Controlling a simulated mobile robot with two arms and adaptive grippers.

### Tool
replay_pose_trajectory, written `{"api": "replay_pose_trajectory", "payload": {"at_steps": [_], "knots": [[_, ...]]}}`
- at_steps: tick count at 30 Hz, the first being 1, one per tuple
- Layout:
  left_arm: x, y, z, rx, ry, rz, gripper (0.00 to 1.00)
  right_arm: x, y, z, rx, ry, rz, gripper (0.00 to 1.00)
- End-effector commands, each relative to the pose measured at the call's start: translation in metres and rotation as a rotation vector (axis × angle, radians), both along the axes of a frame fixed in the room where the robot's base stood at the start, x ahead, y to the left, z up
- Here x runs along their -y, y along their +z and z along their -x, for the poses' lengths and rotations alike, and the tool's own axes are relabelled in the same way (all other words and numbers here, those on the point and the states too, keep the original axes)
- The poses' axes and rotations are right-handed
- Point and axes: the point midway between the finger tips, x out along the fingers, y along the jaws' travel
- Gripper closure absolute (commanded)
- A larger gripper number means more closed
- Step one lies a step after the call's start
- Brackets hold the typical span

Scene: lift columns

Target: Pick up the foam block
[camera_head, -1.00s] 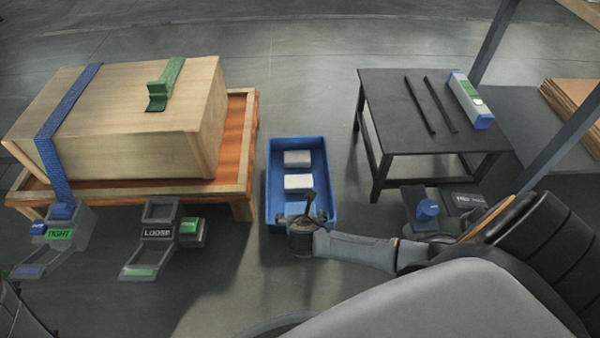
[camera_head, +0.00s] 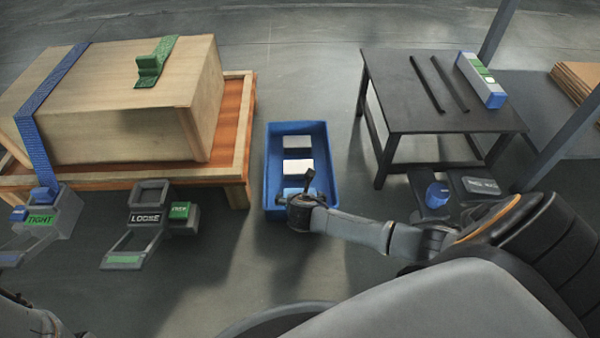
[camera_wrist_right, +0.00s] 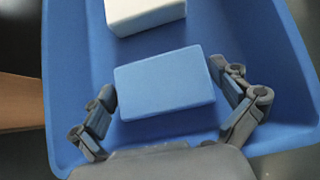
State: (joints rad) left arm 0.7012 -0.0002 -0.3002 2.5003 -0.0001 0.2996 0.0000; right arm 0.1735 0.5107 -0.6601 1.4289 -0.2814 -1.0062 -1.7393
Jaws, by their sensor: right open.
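A light blue block (camera_wrist_right: 165,85) lies in the blue bin (camera_wrist_right: 70,60); which block is the foam one I cannot tell for sure. My right gripper (camera_wrist_right: 163,82) is open, with one finger on each side of the blue block and gaps still showing. In the head view my right gripper (camera_head: 303,192) is over the near end of the bin (camera_head: 328,165) and partly hides the blue block (camera_head: 291,191). A white block (camera_wrist_right: 145,12) lies just beyond it, also seen in the head view (camera_head: 298,167). My left gripper is out of view.
The bin's walls surround the gripper. A pallet with a strapped wooden crate (camera_head: 110,120) stands left, a black table (camera_head: 430,115) right.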

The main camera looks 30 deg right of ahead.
Motion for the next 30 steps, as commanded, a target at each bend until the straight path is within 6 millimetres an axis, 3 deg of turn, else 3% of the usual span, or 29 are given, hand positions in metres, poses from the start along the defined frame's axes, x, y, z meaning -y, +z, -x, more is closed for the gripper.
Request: {"api": "replay_pose_trajectory", "payload": {"at_steps": [6, 9, 10, 22, 30], "knots": [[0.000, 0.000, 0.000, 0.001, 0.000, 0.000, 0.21, 0.001, 0.001, 0.000, 0.000, 0.000, 0.000, 0.00], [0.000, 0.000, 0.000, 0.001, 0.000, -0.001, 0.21, 0.000, 0.001, 0.000, 0.000, 0.000, 0.000, 0.18], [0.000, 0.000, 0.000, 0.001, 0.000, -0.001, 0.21, 0.000, 0.001, 0.000, 0.000, 0.000, 0.000, 0.20], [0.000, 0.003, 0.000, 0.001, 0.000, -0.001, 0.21, 0.000, 0.003, 0.000, 0.000, 0.000, 0.000, 0.20], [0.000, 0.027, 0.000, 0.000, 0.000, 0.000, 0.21, 0.000, 0.030, -0.001, 0.000, -0.001, -0.001, 0.20]]}}
